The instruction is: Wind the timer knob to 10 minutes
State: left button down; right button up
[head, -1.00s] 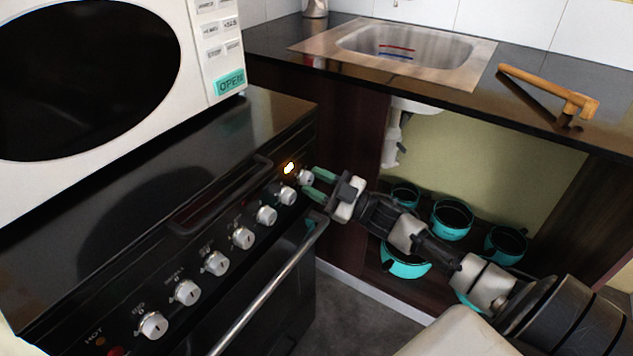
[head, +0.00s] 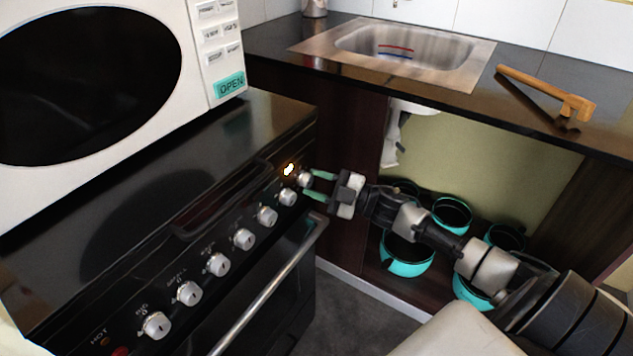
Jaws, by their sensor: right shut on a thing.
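The stove's front panel (head: 215,240) carries a row of silver knobs. The last knob at the right end (head: 305,179), beside a glowing light (head: 289,170), appears to be the timer knob; its markings cannot be read. My right gripper (head: 309,184) comes in from the right, its two green fingers on either side of this end knob and shut on it. The fingers partly cover the knob's edge, and its pointer angle cannot be told. My left gripper is out of view.
A white microwave (head: 210,110) stands on the stove top. The oven handle bar (head: 270,285) runs below the knobs. Right of the stove are a counter with a sink (head: 410,48), a wooden hammer-like tool (head: 545,90), and teal pots (head: 407,258) on the open shelf below.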

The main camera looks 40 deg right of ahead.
jog(key=shift+n, duration=0.6)
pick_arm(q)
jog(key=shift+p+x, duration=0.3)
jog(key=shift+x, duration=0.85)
pick_arm(e)
jog(key=shift+n+g, duration=0.5)
jog(key=shift+n, duration=0.1)
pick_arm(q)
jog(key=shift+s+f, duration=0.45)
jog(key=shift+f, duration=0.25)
pick_arm(e)
jog(key=shift+n, duration=0.5)
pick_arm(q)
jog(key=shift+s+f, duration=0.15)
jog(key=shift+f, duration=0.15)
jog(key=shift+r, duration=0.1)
pick_arm(e)
jog(key=shift+g, duration=0.3)
jog(key=o, duration=0.9)
jog(key=shift+s+d, duration=0.1)
